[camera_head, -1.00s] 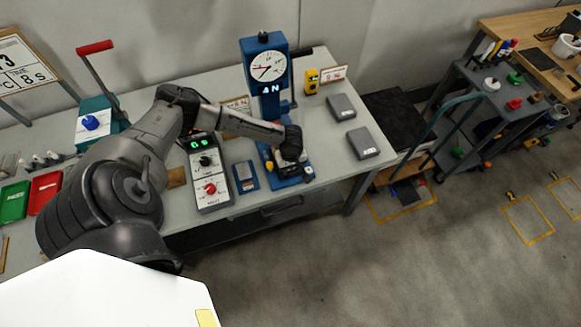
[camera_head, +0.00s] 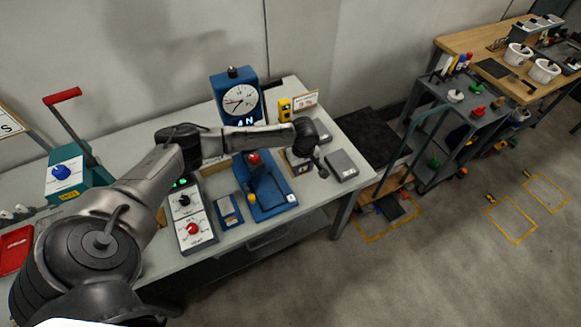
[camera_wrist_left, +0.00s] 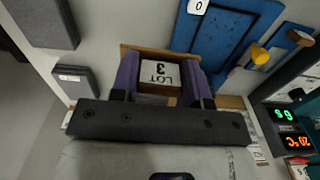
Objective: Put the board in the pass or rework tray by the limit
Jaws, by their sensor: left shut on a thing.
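The board (camera_wrist_left: 160,75), a brown-edged piece with a white label reading LOT 3, is between the purple fingers of my left gripper (camera_wrist_left: 160,85) in the left wrist view. My left gripper (camera_head: 308,160) is shut on it and holds it just right of the blue dial stand's base. The dial stand (camera_head: 264,190) has a white dial (camera_head: 240,101); I cannot read its needle surely. The red tray (camera_head: 14,250) is at the left edge of the head view, partly cut off. No green tray shows now. My right gripper is not in view.
A grey flat block (camera_head: 342,165) lies right of my gripper. A control box (camera_head: 190,215) with a red knob and a blue block (camera_head: 230,210) stand left of the dial stand. A teal press (camera_head: 75,180) with a red handle stands further left. A yellow device (camera_head: 285,108) stands behind.

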